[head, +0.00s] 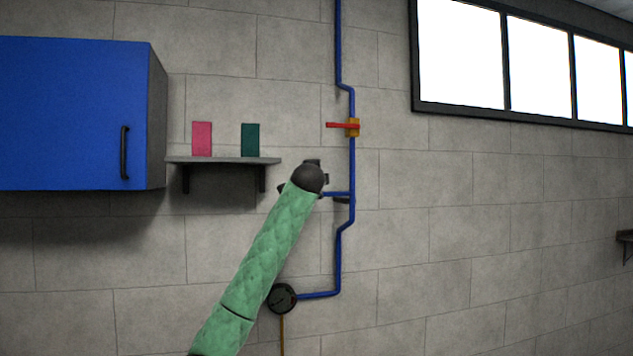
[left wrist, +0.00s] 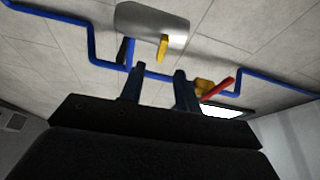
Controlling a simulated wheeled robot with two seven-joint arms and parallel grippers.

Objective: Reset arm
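My left arm, in a green quilted sleeve, reaches up from the bottom of the head view. Its dark left gripper (head: 318,178) is in front of the wall beside the blue pipe (head: 352,165), partly hidden by its own wrist. In the left wrist view the two fingers of the left gripper (left wrist: 158,84) stand apart with nothing seen held between them. Beyond them are a grey curved metal part (left wrist: 150,20) and a yellow tab (left wrist: 163,48). Whether the fingers touch the pipe cannot be told. My right gripper is not in view.
A red handle (head: 340,125) on an orange valve (head: 353,128) sits higher on the pipe. A round dark gauge (head: 283,298) is lower. A shelf (head: 222,160) with pink and green blocks and a blue cabinet (head: 75,115) are at left. The wall at right is mostly clear.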

